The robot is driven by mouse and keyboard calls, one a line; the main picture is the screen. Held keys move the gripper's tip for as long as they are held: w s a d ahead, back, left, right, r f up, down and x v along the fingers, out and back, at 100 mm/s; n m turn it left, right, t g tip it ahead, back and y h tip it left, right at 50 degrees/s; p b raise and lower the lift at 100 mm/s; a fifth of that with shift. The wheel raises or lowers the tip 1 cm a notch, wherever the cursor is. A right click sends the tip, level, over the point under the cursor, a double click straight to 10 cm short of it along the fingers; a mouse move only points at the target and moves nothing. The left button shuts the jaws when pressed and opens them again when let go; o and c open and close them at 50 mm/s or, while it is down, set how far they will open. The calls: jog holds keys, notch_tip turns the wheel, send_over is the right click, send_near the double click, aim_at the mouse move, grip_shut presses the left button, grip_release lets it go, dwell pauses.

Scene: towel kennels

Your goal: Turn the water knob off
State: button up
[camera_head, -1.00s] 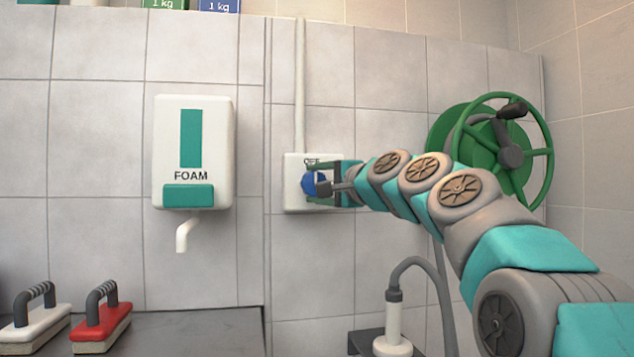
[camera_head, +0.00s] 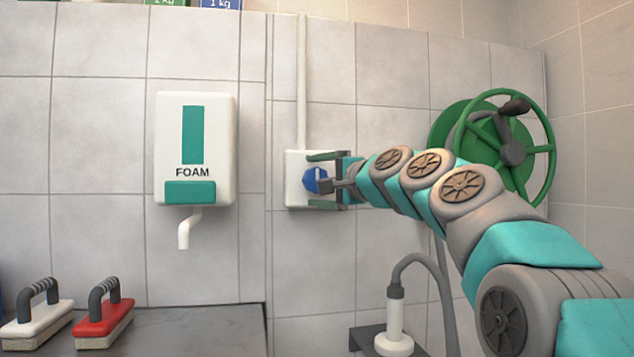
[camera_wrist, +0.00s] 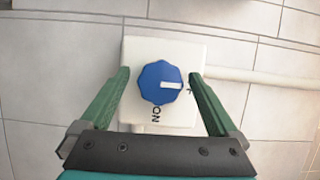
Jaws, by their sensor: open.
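The blue water knob (camera_head: 313,180) sits on a white wall box (camera_head: 296,198). In the wrist view the knob (camera_wrist: 160,88) is round and ridged, with a white mark pointing right, away from the "ON" print at the lower left of the dial. My gripper (camera_head: 308,180) is open around the box in the head view. In the wrist view its two green fingers (camera_wrist: 163,88) stand on either side of the knob, with a gap to it on both sides. The "OFF" print is hidden in the head view.
A foam dispenser (camera_head: 195,150) hangs on the tiled wall to the left. A green hose reel (camera_head: 535,150) is at the right behind my arm. Two brushes (camera_head: 104,318) lie on the grey counter (camera_head: 200,330). A white spray nozzle (camera_head: 393,325) stands below my arm.

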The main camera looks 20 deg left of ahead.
jog(key=b+v, duration=0.1)
jog(key=v, duration=0.6)
jog(key=shift+s+d, duration=0.2)
jog(key=shift+d, duration=0.05)
jog(key=s+d+f+n+g+h, duration=0.1)
jog(key=s+d+f+g+h, duration=0.25)
jog(key=f, duration=0.75)
jog(key=s+d+f+n+h, duration=0.2)
jog(key=s+d+f, duration=0.35)
jog(key=f, duration=0.65)
jog(key=s+d+f+n+g+h, duration=0.1)
jog(key=s+d+f+g+h, duration=0.25)
jog(key=f, duration=0.75)
jog(key=s+d+f+n+g+h, duration=0.1)
jog(key=s+d+f+g+h, duration=0.1)
jog(key=s+d+f, duration=0.8)
jog(key=s+d+f+n+g+h, duration=0.2)
jog(key=s+d+f, duration=0.7)
jog(key=s, duration=0.7)
jog(key=shift+s+d+f+g+h, duration=0.4)
jog(key=shift+d+g+h, duration=0.1)
jog(key=shift+g+h, duration=0.25)
